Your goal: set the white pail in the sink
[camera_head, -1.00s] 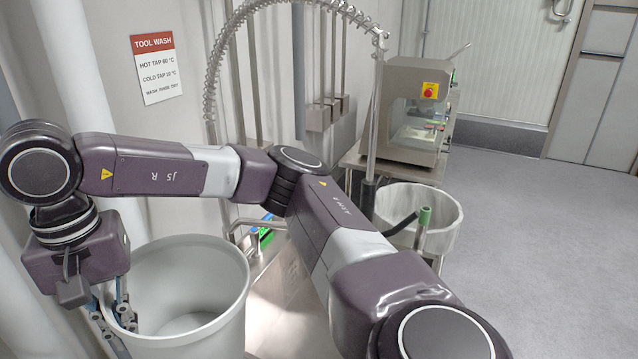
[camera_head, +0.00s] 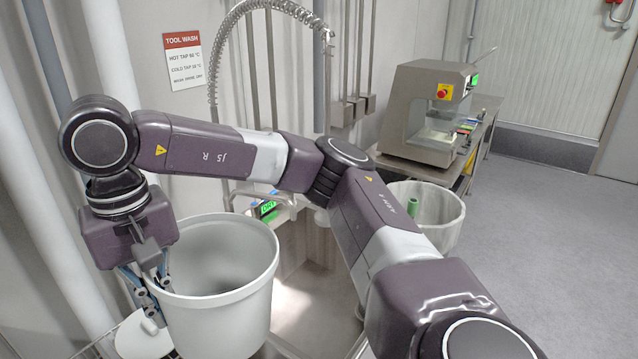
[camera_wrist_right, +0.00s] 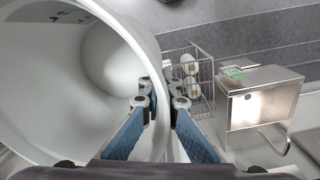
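The white pail (camera_head: 222,318) is upright and open at the lower left of the head view. My right gripper (camera_head: 152,288) is shut on the pail's left rim, pointing down. In the right wrist view, the blue fingers (camera_wrist_right: 158,104) of my right gripper straddle the rim of the pail (camera_wrist_right: 75,80), one inside and one outside. The pail looks empty. The steel sink (camera_head: 312,292) shows to the right of the pail, partly covered by the pail and my right arm. I cannot tell how high the pail is. My left gripper is not in view.
A white round object (camera_head: 142,338) lies below left of the pail. A coiled hose (camera_head: 213,75) hangs behind. A lined bin (camera_head: 440,212) and a steel machine (camera_head: 425,110) stand to the right. The wrist view shows a wire basket (camera_wrist_right: 203,100) and steel box (camera_wrist_right: 258,105).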

